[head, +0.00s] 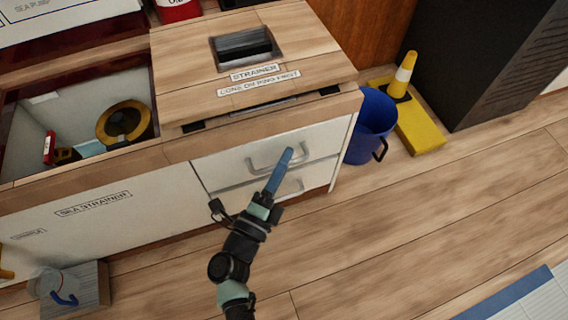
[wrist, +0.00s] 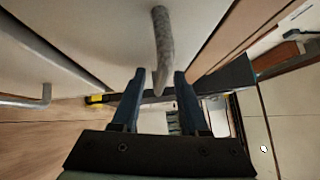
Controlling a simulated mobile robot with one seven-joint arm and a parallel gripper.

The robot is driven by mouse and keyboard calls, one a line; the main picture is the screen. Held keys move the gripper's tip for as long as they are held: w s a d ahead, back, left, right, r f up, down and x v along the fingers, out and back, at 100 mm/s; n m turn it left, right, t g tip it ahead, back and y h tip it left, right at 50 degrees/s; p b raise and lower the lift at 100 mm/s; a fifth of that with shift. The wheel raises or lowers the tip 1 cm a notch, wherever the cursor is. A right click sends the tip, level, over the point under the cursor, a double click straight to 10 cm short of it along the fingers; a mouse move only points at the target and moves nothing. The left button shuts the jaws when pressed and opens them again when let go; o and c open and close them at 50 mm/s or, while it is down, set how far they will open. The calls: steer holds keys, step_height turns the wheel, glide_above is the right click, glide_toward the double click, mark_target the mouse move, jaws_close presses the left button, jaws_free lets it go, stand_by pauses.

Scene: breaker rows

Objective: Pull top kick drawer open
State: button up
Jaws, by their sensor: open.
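The top kick drawer (head: 232,165) is the upper of two white drawer fronts under the wooden counter. It looks shut. Its grey bar handle (head: 262,168) is partly hidden by my gripper (head: 279,170). In the wrist view, my gripper (wrist: 160,78) is open, with its two blue fingers apart. A grey handle bar (wrist: 162,42) reaches down between the fingertips, with gaps on both sides. It appears to be the top drawer's handle. The lower drawer's handle (head: 291,187) is just below; a second handle (wrist: 22,101) shows at the left of the wrist view.
An open strainer bay (head: 84,110) is at the left. A grey box (head: 88,284) lies on the floor at lower left. The wooden floor in front is mostly clear.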

steer(key=shift+w, duration=0.1)
jaws_close()
stand_by(1.4)
